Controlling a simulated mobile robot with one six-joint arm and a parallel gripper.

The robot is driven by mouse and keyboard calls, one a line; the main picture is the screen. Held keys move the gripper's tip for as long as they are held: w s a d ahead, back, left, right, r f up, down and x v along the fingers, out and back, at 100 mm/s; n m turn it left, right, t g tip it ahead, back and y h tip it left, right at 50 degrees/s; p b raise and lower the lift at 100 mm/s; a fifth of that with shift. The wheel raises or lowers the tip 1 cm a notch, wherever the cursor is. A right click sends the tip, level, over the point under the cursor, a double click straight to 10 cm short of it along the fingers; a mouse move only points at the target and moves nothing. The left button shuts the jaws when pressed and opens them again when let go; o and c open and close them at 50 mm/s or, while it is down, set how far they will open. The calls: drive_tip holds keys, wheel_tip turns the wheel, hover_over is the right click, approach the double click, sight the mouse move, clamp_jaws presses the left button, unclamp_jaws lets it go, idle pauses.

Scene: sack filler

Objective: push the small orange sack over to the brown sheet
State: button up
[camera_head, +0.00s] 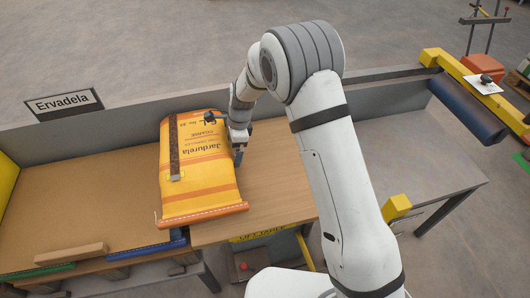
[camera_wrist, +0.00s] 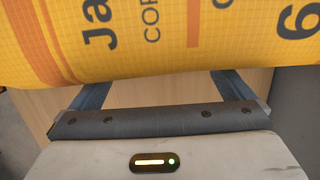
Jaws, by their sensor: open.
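The orange sack (camera_head: 205,160), printed "Jardurela", lies flat in the head view across the join between the brown sheet (camera_head: 80,205) on the left and a lighter wooden table top. Its left part is over the sheet's right side. My gripper (camera_head: 238,153) is at the sack's right edge, low by the table top. In the wrist view the sack (camera_wrist: 160,40) fills the top, just in front of the open fingers. The fingertips are hidden by the sack, so contact cannot be told. Nothing shows held between the fingers.
A dark strip (camera_head: 174,145) lies along the sack's left part. A wooden block (camera_head: 70,254) sits at the sheet's front edge. A grey wall with an "Ervadela" sign (camera_head: 64,104) runs behind. The wooden top (camera_head: 265,195) is clear right of the sack.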

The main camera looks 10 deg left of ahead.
sight(165, 160)
drive_tip(key=shift+s+a+p, duration=0.15)
drive_tip(key=shift+s+a, duration=0.3)
drive_tip(key=shift+a, duration=0.7)
drive_tip(key=shift+s+a+p, duration=0.2)
drive_tip(key=shift+s+a, duration=0.3)
drive_tip(key=shift+a, duration=0.65)
drive_tip(key=shift+s+a+p, duration=0.15)
drive_tip(key=shift+s+a, duration=0.3)
drive_tip(key=shift+a, duration=0.7)
drive_tip(key=shift+s+a+p, duration=0.3)
drive_tip(key=shift+s+a, duration=0.6)
drive_tip(key=shift+a, duration=1.25)
drive_tip(key=shift+s+a+p, duration=0.25)
drive_tip(key=shift+s+a, duration=0.7)
drive_tip(key=shift+a, duration=1.2)
drive_tip(key=shift+s+a+p, duration=0.3)
drive_tip(key=shift+s+a, duration=0.6)
drive_tip(key=shift+a, duration=1.25)
drive_tip(key=shift+s+a, duration=0.2)
drive_tip(key=shift+a, duration=0.25)
drive_tip(key=shift+s+a, duration=0.8)
drive_tip(key=shift+a, duration=1.2)
drive_tip(key=shift+s+a, duration=0.85)
drive_tip(key=shift+a, duration=1.15)
drive_tip(key=shift+s+a, duration=0.8)
drive_tip(key=shift+a, duration=1.2)
